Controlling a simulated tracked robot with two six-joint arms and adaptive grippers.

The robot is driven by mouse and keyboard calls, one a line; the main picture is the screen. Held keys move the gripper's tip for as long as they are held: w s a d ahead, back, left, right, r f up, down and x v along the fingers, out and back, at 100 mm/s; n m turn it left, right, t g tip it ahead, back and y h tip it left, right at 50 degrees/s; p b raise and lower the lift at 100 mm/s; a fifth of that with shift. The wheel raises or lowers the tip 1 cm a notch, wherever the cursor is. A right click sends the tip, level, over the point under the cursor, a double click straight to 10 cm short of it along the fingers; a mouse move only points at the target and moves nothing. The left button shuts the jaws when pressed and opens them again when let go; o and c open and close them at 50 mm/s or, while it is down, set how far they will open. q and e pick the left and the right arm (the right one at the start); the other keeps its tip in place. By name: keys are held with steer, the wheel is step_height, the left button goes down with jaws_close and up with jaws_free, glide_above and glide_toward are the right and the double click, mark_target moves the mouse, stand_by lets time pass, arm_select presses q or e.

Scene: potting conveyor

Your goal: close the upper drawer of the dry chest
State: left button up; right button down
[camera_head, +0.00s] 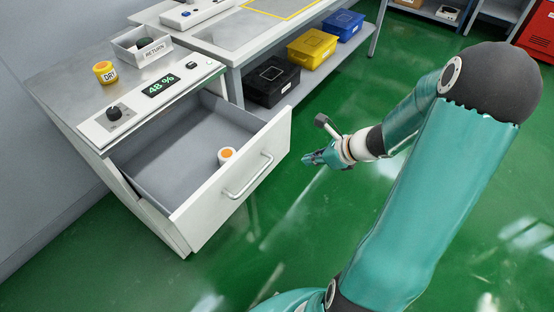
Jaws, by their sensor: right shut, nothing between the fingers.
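The dry chest (72,82) stands at the left, with a display reading 48 % on its sloped front panel. Its upper drawer (222,194) is pulled out, with a metal bar handle (248,177) on the white front. A small white container with an orange top (226,155) stands inside the drawer, near the front panel. My right gripper (308,159) is shut and empty. In the picture it is to the right of the drawer front, apart from it. My left gripper is not in view.
A yellow container marked DRY (105,72) and a RETURN tray (142,46) sit on the chest top. A workbench (222,42) adjoins it, with black (272,80), yellow (312,47) and blue (343,25) bins on its lower shelf. Green floor (290,225) is clear before the drawer.

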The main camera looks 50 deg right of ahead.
steer(key=d, duration=0.1)
steer(key=b, duration=0.3)
glide_toward(273, 153)
steer(key=s+f+x, duration=0.1)
steer(key=x, duration=0.4)
steer(key=shift+w+a+r+m+h, duration=0.15)
steer(key=shift+w+m+h, duration=0.25)
steer(key=shift+w, duration=0.45)
